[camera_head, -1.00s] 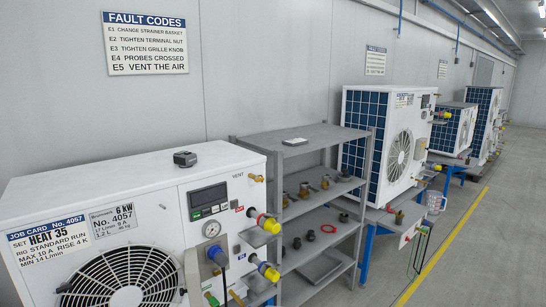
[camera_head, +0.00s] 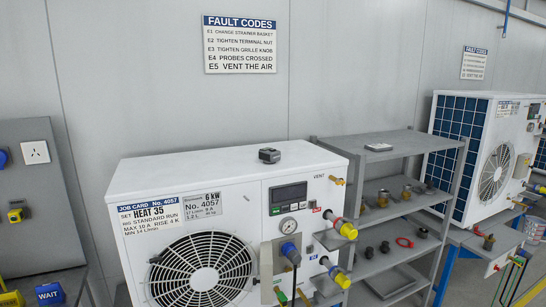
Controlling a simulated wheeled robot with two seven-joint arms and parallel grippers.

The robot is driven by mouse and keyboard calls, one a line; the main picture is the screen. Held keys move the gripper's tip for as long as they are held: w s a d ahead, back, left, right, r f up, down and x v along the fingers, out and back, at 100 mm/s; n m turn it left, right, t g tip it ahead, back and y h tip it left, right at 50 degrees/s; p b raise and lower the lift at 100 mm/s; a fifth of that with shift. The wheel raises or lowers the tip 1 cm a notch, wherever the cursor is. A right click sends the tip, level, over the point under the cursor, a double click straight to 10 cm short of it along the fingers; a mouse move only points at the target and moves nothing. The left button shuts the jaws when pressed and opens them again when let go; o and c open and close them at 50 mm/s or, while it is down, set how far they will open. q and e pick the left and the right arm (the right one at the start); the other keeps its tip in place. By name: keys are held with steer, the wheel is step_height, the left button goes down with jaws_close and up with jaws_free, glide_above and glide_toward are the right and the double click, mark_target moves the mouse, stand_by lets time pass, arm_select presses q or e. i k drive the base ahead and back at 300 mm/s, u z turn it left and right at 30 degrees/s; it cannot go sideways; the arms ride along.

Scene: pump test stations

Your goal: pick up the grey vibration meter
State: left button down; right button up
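A small dark grey device (camera_head: 269,155), which looks like the grey vibration meter, lies on top of the white heat pump unit (camera_head: 170,166), towards the back right of its lid. It is too small to read any marking on it. A flat light grey item (camera_head: 378,147) lies on the top shelf of the rack to the right; I cannot tell what it is. Neither of my grippers shows in the head view.
The grey shelf rack (camera_head: 420,140) beside the unit holds several brass and dark fittings and a red ring (camera_head: 404,242). A grey panel with a socket (camera_head: 35,152) stands at the left. The lid around the device is clear.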

mark_target(268, 156)
steer(key=z, duration=0.2)
steer(key=i, duration=1)
steer(key=u, duration=0.6)
